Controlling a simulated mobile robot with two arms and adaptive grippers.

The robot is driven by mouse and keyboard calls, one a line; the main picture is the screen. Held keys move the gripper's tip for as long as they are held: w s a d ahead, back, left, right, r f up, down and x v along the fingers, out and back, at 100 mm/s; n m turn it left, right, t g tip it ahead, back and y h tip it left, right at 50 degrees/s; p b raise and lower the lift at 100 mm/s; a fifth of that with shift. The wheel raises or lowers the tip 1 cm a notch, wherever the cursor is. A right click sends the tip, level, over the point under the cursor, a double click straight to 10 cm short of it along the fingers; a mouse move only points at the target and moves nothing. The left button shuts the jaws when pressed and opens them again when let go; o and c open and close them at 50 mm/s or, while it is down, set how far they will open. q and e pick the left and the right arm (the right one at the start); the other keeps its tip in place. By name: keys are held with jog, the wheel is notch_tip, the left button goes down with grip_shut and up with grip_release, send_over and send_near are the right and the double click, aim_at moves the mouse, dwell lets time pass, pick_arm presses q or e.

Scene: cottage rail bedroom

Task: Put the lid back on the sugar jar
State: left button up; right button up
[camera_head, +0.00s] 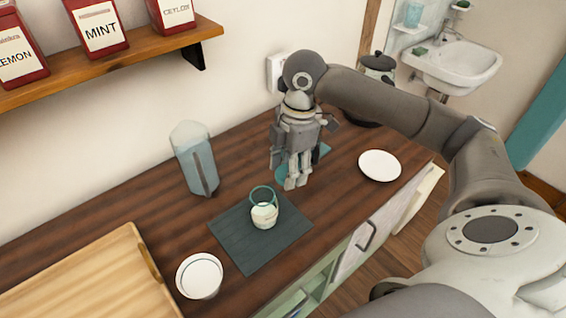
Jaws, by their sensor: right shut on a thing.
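The sugar jar (264,211) is a small clear glass jar with white contents. It stands upright and open on a dark slate mat (250,251). My right gripper (294,184) points down, behind and a little right of the jar, apart from it. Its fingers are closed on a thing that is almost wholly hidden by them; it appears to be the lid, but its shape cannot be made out. No loose lid shows elsewhere on the counter. My left gripper is out of view.
A bluish clear pitcher (194,160) stands left of the gripper. A white round vessel (199,278) and a wooden tray (75,276) are at front left. A white plate (380,166) lies right. A shelf (120,57) holds red tins.

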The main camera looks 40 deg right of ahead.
jog(key=shift+s+a+r, duration=0.25)
jog(key=shift+s+r, duration=0.05)
jog(key=shift+s, duration=0.35)
jog(key=shift+s+a+r, duration=0.3)
jog(key=shift+s+r, duration=0.05)
jog(key=shift+s, duration=0.35)
jog(key=shift+s+a+r, duration=0.25)
jog(key=shift+s+r, duration=0.05)
jog(key=shift+s, duration=0.35)
jog(key=shift+a, duration=0.1)
jog(key=m, duration=0.8)
send_over(271, 202)
jog(key=shift+r+t, duration=0.3)
jog(key=m, duration=0.1)
jog(key=a+m, duration=0.1)
jog(key=m, duration=0.1)
jog(key=a+m, duration=0.1)
jog(key=shift+w+r+m+h, duration=0.2)
jog(key=shift+w+m+h, duration=0.1)
jog(key=shift+h, duration=0.1)
jog(key=m, duration=0.2)
jog(key=a+m, duration=0.1)
jog(key=m, duration=0.1)
jog(key=shift+w+a+r+t+h, duration=0.15)
jog(key=shift+a+t+h, duration=0.05)
jog(key=shift+t+h, duration=0.1)
